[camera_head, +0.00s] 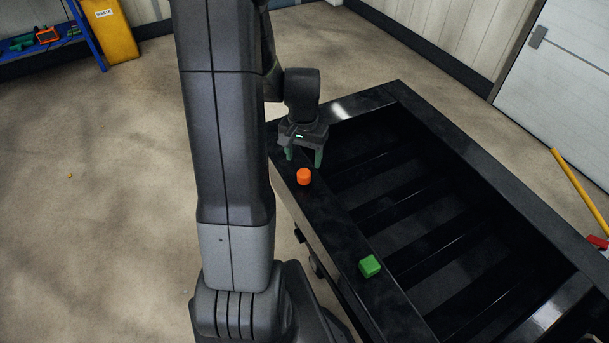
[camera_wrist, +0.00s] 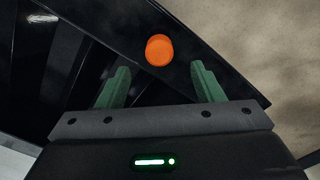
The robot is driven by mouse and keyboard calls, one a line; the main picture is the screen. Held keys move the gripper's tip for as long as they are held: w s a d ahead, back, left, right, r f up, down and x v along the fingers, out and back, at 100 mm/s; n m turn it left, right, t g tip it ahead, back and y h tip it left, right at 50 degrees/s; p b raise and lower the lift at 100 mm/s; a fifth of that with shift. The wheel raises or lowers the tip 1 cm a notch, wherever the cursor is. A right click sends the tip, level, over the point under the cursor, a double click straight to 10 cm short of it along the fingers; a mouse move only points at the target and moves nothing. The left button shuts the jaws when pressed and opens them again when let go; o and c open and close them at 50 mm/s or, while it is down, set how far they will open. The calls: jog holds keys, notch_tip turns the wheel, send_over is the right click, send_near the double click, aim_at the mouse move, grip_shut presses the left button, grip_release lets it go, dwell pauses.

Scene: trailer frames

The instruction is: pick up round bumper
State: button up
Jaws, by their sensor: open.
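The round bumper appears to be the orange round piece (camera_head: 304,176) on the near left rim of the black trailer frame (camera_head: 333,219). In the wrist view the orange piece (camera_wrist: 159,50) lies ahead of the fingertips, roughly midway between them and slightly left of the right finger's line. My gripper (camera_head: 304,158) has green fingers and is open and empty, just behind and above the orange piece, apart from it. The wrist view shows the two fingers (camera_wrist: 160,78) spread wide with nothing between them.
A green block (camera_head: 369,266) sits on the same rim, nearer to me. The trailer frame has open slots between dark crossbars. A yellow waste bin (camera_head: 109,30) and a blue shelf (camera_head: 55,40) stand at the back left. A yellow pole (camera_head: 579,190) leans at the right. Floor on the left is mostly clear.

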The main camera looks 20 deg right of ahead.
aim_at(304, 172)
jog(key=shift+f, duration=2.9)
jog(key=c, duration=1.1)
jog(key=shift+r, duration=0.1)
